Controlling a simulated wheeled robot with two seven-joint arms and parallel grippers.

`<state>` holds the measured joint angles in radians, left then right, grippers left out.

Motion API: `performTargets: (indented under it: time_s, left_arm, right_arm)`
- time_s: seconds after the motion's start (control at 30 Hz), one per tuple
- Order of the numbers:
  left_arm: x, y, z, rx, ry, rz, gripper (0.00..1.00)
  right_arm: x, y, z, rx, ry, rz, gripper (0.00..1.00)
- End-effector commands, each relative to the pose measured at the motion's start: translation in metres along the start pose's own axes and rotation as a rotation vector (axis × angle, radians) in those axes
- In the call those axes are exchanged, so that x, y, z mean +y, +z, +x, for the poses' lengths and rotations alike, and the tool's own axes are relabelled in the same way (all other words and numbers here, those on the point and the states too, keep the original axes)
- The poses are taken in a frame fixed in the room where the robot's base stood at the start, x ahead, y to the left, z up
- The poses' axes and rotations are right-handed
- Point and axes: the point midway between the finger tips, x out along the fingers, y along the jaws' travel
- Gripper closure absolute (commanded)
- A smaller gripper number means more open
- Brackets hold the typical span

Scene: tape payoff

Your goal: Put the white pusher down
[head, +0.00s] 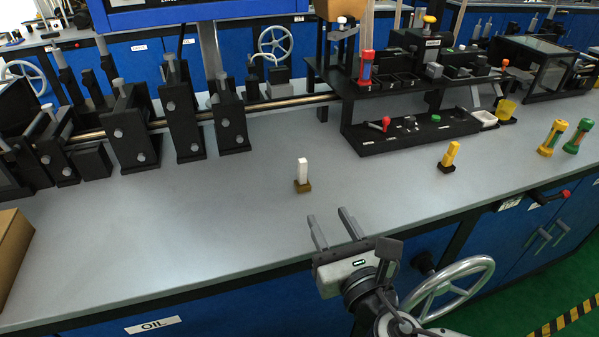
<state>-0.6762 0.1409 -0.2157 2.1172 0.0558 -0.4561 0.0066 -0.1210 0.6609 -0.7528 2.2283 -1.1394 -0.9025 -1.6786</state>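The white pusher (302,172) stands upright in a small brown block-like base (303,187) on the grey bench top (220,225). My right gripper (333,224) is at the bench's front edge, nearer to me than the pusher and a little to its right. Its two grey fingers are spread apart with nothing between them, and it is apart from the pusher. My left gripper does not show in the head view.
A yellow pusher-like piece (451,155) stands in a dark base to the right. Black stands (130,130) on a rod line the back left, with a black tool rack (410,130) at the back right. A handwheel (447,290) sits below the front edge. The bench's middle is clear.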

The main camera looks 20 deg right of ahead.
Motion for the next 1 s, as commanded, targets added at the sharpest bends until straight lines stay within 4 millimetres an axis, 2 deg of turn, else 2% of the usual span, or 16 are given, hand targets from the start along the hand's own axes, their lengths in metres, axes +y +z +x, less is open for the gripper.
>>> performTargets:
  time_s: [0.1,0.3,0.43,0.67,0.9,1.0]
  left_arm:
    - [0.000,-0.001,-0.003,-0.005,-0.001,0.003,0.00]
    - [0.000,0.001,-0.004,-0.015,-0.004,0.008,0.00]
    - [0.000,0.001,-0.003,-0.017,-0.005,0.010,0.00]
    - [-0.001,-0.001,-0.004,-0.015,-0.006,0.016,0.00]
    - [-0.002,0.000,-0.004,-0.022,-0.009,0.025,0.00]
    - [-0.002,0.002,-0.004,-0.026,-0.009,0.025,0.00]
  right_arm:
    - [0.000,0.003,0.027,-0.005,-0.003,0.002,0.60]
    - [0.000,0.003,0.069,-0.002,-0.002,0.006,0.60]
    - [0.000,0.001,0.086,0.001,-0.001,0.007,0.60]
    - [-0.001,0.004,0.102,0.001,-0.002,0.008,0.60]
    - [-0.003,0.008,0.137,0.001,-0.001,0.008,0.60]
    - [-0.003,0.008,0.144,0.002,-0.001,0.008,0.60]
